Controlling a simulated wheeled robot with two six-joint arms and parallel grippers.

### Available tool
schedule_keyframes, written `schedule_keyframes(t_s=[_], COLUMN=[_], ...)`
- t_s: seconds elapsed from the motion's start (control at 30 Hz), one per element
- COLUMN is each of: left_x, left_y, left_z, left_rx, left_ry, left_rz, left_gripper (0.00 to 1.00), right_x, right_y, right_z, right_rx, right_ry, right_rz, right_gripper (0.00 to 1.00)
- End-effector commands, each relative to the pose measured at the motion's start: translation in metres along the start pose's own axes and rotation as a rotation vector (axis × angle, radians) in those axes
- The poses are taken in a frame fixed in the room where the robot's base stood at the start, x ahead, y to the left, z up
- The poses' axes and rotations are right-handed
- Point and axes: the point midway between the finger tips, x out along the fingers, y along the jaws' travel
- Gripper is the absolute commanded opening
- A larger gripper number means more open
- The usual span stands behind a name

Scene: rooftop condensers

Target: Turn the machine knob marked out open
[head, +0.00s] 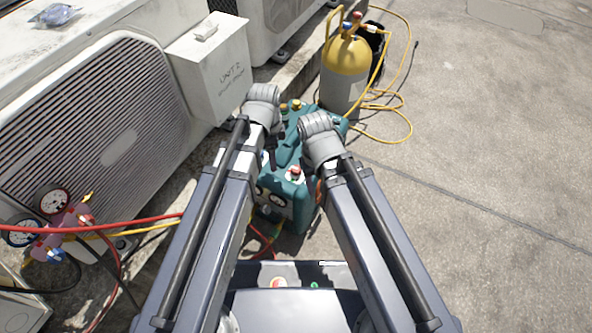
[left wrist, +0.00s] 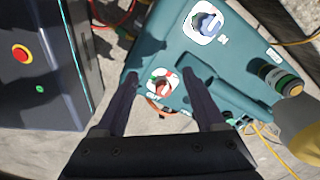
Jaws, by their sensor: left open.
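The teal machine (head: 300,205) stands between my two arms in the head view; its teal top also fills much of the left wrist view (left wrist: 240,60). A blue knob (left wrist: 207,23) sits on another white plate.
A yellow-topped tank (head: 345,70) with yellow hoses stands behind the machine. A condenser (head: 110,130) and a box marked unit 2 (head: 212,75) are at the left. A pink gauge manifold (head: 62,232) with red and yellow hoses is at the lower left. The concrete at right is clear.

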Motion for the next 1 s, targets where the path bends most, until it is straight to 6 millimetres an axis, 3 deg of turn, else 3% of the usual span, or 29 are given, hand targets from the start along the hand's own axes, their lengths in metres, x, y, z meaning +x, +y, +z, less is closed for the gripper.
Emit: schedule_keyframes(t_s=[0.03, 0.2, 0.4, 0.77, 1.0], left_x=[0.000, 0.000, 0.001, 0.004, 0.022], left_y=[-0.004, -0.006, -0.004, -0.004, -0.003], left_z=[-0.014, -0.046, -0.067, -0.070, -0.069], left_rx=[0.140, 0.554, 0.826, 0.884, 0.883], left_ry=[-0.001, 0.000, 0.002, 0.003, 0.003], left_rz=[0.004, 0.017, 0.026, 0.028, 0.027], left_gripper=[0.71, 0.71, 0.71, 0.71, 0.71], right_x=[0.000, 0.000, 0.000, 0.003, 0.021], right_y=[0.000, 0.000, 0.000, 0.000, -0.002], right_z=[0.000, 0.000, 0.000, 0.000, -0.001], right_rx=[0.000, 0.000, 0.000, 0.000, 0.003], right_ry=[0.000, 0.000, 0.000, 0.000, 0.000], right_rz=[0.000, 0.000, 0.000, 0.000, 0.000], right_gripper=[0.50, 0.50, 0.50, 0.50, 0.50])
